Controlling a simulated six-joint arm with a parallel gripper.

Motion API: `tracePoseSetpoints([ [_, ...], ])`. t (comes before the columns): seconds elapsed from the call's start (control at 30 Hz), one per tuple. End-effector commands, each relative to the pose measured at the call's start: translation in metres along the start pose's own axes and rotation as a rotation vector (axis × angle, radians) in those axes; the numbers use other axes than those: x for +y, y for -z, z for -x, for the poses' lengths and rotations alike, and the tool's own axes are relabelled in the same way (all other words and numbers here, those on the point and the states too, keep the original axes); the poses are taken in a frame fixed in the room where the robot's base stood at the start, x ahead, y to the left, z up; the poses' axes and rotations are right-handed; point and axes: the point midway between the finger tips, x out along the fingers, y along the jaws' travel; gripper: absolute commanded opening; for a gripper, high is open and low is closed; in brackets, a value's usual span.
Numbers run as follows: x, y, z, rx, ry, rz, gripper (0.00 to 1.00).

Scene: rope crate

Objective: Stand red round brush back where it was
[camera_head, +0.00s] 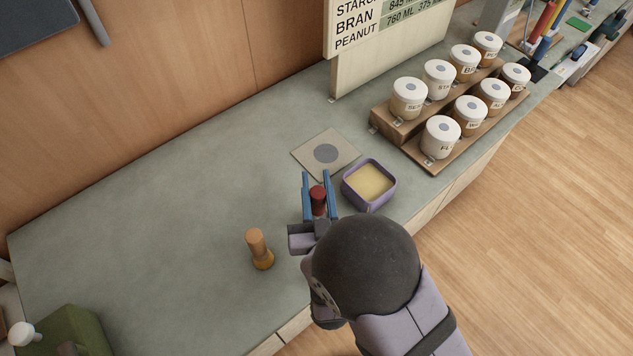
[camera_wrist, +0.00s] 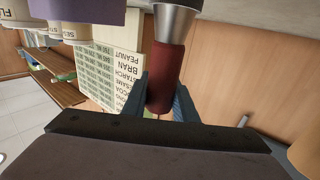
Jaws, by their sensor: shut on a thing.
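The red round brush shows its red handle (camera_head: 318,199) between the blue fingers of my gripper (camera_head: 316,186) in the head view. My gripper is shut on this handle. In the wrist view the red handle (camera_wrist: 168,75) runs between the fingers to a silver ferrule (camera_wrist: 175,20); the bristles are out of view. A square beige mat (camera_head: 345,146) with a grey disc lies just beyond the fingertips. A purple square bowl (camera_head: 357,200) of pale yellow contents stands right beside the gripper. Whether the brush touches the counter cannot be told.
An orange-topped, amber-based upright object (camera_head: 257,243) stands left of my gripper. A stepped wooden rack (camera_head: 386,128) of white-lidded jars is at the right, near a label board (camera_head: 375,65). A green box (camera_head: 80,330) is at the lower left. The counter's left middle is clear.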

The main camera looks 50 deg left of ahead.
Motion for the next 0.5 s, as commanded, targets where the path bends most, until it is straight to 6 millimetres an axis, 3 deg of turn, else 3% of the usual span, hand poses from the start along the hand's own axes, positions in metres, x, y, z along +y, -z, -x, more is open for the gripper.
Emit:
tracePoseSetpoints([
  [0.5, -0.0001, -0.0071, -0.0001, 0.001, 0.0, 0.0, 0.0],
])
